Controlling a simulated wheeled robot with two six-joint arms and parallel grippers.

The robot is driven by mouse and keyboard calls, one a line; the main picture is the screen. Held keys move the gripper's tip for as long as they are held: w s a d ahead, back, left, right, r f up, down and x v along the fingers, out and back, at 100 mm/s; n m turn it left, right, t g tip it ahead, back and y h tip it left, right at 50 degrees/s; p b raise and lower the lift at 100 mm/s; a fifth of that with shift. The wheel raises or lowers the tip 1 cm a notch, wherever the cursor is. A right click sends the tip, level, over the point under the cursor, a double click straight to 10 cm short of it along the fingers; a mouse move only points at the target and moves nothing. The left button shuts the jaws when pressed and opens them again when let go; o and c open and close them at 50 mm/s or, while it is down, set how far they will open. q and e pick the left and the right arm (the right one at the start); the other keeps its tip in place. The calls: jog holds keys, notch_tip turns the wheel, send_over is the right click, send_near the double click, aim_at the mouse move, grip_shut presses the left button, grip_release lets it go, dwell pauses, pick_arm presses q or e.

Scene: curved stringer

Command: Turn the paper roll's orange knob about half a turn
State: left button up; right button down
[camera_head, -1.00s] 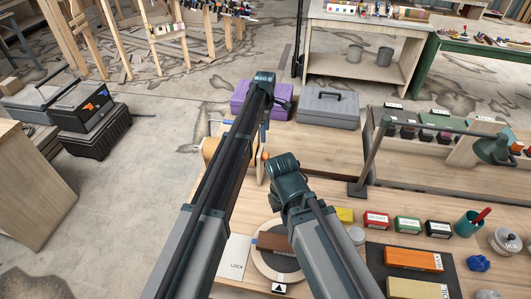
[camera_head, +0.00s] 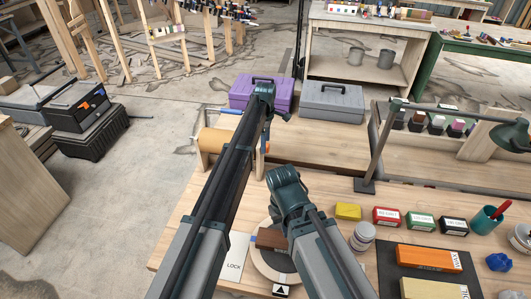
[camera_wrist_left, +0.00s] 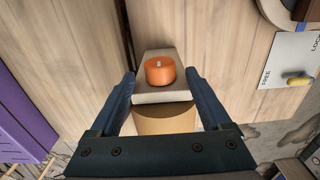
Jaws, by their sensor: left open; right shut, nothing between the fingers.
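The orange knob (camera_wrist_left: 160,71) sits on the end of a pale block in the left wrist view, with the tan paper roll (camera_wrist_left: 168,121) behind it. In the head view the roll (camera_head: 215,140) shows left of my left arm, and a bit of the knob (camera_head: 267,147) shows at its right. My left gripper (camera_head: 275,120) is open. Its two fingers (camera_wrist_left: 160,80) stand on either side of the knob, with visible gaps and no clear contact. My right gripper (camera_head: 288,188) is shut and empty above the bench; its fingertips are mostly hidden.
A purple toolbox (camera_head: 258,95) and a grey toolbox (camera_head: 331,103) stand behind the roll. A desk lamp (camera_head: 365,186) stands to the right. A FREE/LOCK plate (camera_wrist_left: 287,62) lies beside a round board (camera_head: 262,265). Small boxes (camera_head: 387,217) crowd the bench's right.

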pick_arm(q)
notch_tip(320, 180, down, 2)
jog(key=shift+f+b, duration=0.15)
jog(key=shift+b, duration=0.5)
pick_arm(e)
notch_tip(320, 180, down, 2)
jog(key=shift+f, duration=0.1)
pick_arm(q)
grip_shut()
jog(key=shift+w+d+g, duration=0.1)
jog(key=shift+w+g, duration=0.3)
jog(key=shift+g, duration=0.4)
jog(key=shift+s+g+y+b, duration=0.15)
jog(key=shift+g+y+b, duration=0.2)
jog(key=shift+g, duration=0.25)
pick_arm(e)
jog(key=shift+f, duration=0.3)
pick_arm(q)
jog(key=shift+s, duration=0.1)
